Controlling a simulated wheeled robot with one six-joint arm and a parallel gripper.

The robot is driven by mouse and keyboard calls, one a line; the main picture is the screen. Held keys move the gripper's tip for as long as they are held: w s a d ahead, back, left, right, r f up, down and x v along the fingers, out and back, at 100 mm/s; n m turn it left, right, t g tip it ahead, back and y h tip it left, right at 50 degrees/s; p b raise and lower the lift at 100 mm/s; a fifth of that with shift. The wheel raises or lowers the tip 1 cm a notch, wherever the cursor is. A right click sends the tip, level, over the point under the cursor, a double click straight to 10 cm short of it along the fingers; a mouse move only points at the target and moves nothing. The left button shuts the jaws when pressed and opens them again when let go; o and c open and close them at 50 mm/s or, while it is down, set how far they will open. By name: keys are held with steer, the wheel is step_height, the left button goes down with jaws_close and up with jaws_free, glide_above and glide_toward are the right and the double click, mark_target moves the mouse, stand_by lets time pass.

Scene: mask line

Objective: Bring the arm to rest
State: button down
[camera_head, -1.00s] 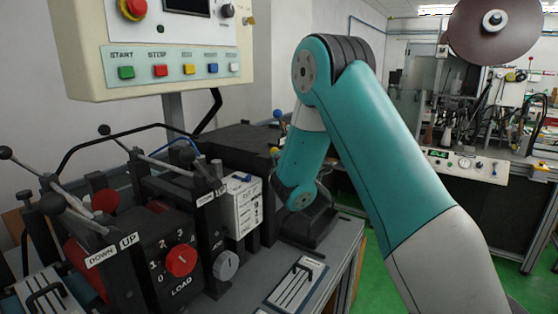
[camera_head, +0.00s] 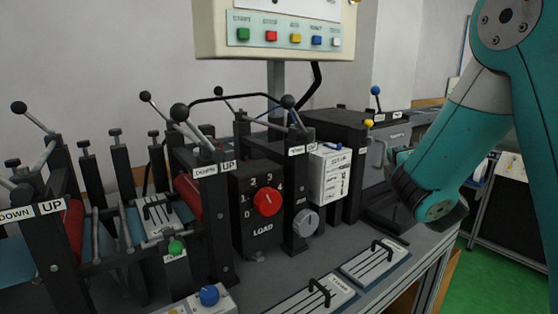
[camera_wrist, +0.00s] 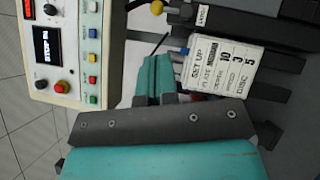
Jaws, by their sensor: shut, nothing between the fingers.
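My arm (camera_head: 478,125) shows at the right of the head view, teal with grey bands, bent at a high joint so its forearm slants down and left. Its lower end is above the right side of the bench, near the dark machine block. My gripper (camera_wrist: 154,65) shows in the wrist view as two teal fingers lying together, with nothing visible between them. The fingers appear apart from the white set-up card (camera_wrist: 219,66) to their right. In the head view I cannot make out the fingers.
The machine line has levers, a red LOAD dial (camera_head: 267,202) and a white card (camera_head: 329,174). A control panel (camera_head: 275,32) with several coloured buttons hangs above. Handled plates (camera_head: 372,261) lie on the bench. Green floor (camera_head: 497,275) is open at the lower right.

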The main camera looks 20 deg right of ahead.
steer(key=s+a+f+m+g+y, duration=0.35)
steer(key=a+m+g, duration=0.2)
steer(key=a, duration=0.25)
steer(key=s+a+f+m+g+y, duration=0.2)
steer(key=s+a+f+m+g, duration=0.15)
steer(key=a+m, duration=0.3)
steer(key=s+a+g+y, duration=0.2)
steer(key=s+a+g, duration=0.3)
steer(key=s, duration=0.5)
steer(key=s+a+n+g+y, duration=0.1)
steer(key=s+a+g+y, duration=0.1)
steer(key=s+a+g, duration=0.3)
steer(key=s+a, duration=0.3)
steer(key=s, duration=0.2)
steer(key=shift+s+r, duration=0.25)
steer(key=shift+s, duration=0.1)
